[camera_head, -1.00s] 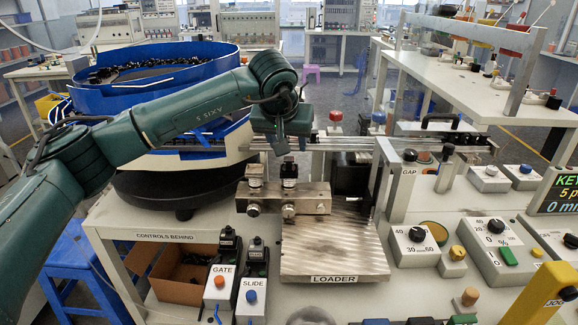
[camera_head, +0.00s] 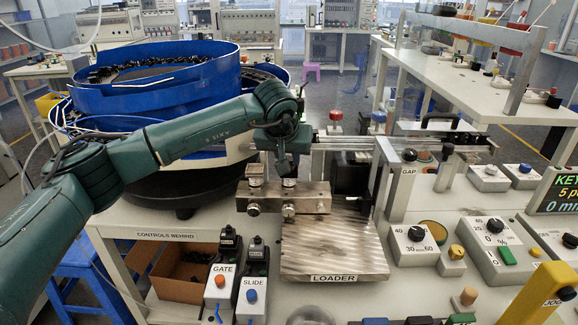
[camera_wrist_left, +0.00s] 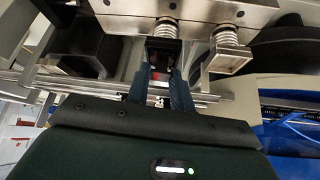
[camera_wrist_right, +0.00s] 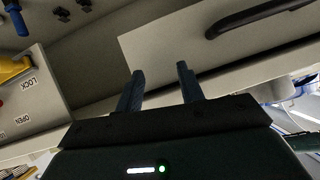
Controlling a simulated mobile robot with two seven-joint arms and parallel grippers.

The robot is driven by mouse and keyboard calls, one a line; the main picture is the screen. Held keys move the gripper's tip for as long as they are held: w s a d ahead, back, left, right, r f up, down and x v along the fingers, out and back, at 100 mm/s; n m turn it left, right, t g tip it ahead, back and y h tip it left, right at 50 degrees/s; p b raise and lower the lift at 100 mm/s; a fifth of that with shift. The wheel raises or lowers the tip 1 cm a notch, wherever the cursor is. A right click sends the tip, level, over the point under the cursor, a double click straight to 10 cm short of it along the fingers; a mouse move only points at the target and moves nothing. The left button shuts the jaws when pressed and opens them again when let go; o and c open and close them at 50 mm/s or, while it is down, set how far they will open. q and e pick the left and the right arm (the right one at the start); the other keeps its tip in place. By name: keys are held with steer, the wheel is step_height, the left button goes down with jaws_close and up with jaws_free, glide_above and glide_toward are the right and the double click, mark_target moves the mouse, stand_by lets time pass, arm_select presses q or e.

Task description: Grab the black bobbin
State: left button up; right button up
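The black bobbin (camera_head: 289,183) appears as a dark block on the metal fixture bar, below my left gripper (camera_head: 285,166) in the head view, which partly hides it. In the left wrist view a black squarish piece (camera_wrist_left: 164,47), likely the bobbin, sits under a spring post. My left gripper (camera_wrist_left: 158,72) has its two fingers apart, with tips at the near edge of that piece. I cannot tell whether they touch it. In the right wrist view my right gripper (camera_wrist_right: 160,70) is open and empty. It is not visible in the head view.
The metal bar (camera_head: 262,205) stands behind the ribbed LOADER plate (camera_head: 335,245). A GAP post (camera_head: 400,180) rises to the right, and rails (camera_head: 350,143) run behind. A blue bowl feeder (camera_head: 150,85) stands left. GATE (camera_head: 220,285) and SLIDE (camera_head: 252,285) switches are in front.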

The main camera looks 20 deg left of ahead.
arm_select(q)
jaws_close()
steer(key=shift+r, duration=0.15)
